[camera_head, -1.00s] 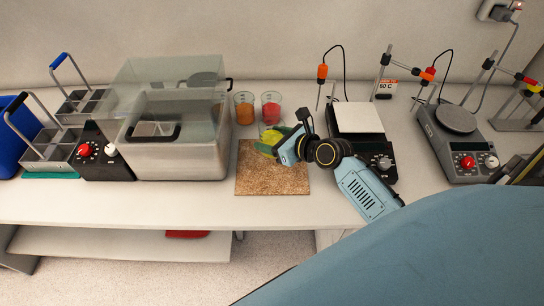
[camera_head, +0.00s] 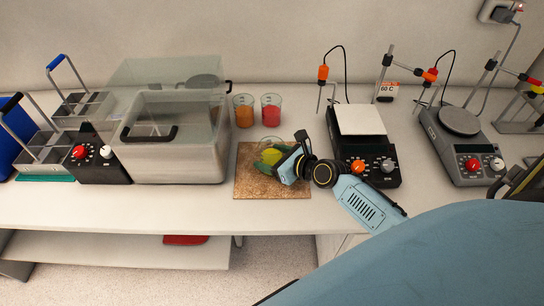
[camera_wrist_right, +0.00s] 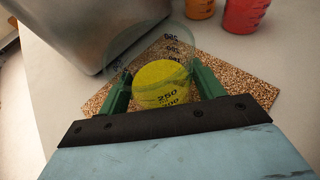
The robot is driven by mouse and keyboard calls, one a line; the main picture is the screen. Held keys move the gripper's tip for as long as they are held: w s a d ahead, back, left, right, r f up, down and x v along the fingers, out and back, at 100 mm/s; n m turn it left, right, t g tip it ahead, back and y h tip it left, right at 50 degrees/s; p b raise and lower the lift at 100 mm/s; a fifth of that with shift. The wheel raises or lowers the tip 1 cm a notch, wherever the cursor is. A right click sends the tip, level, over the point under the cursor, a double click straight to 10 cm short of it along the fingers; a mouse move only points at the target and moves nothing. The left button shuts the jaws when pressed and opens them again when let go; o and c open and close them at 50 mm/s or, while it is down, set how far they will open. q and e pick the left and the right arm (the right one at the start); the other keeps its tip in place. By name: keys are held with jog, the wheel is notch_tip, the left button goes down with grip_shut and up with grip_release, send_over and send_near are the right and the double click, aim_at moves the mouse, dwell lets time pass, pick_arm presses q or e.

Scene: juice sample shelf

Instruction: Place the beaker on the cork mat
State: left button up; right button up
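The beaker (camera_head: 270,156), clear glass with yellow juice inside, is over the back half of the square cork mat (camera_head: 253,186). In the right wrist view the beaker (camera_wrist_right: 162,84) sits between the two green fingers of my right gripper (camera_wrist_right: 163,88), which look closed on its sides. The speckled mat (camera_wrist_right: 258,92) shows behind and beside it. In the head view my right gripper (camera_head: 272,158) reaches in from the right and partly hides the beaker. I cannot tell whether its base touches the mat. My left gripper is out of view.
Beakers of orange juice (camera_head: 244,111) and red juice (camera_head: 271,110) stand just behind the mat. A metal water bath (camera_head: 180,160) is close on the left. A hotplate with a white top (camera_head: 360,120) stands on the right. The mat's front part is bare.

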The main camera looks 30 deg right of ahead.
jog(key=shift+o, duration=1.3)
jog(key=shift+r, duration=0.1)
jog(key=p+v, duration=0.1)
jog(key=v, duration=1.1)
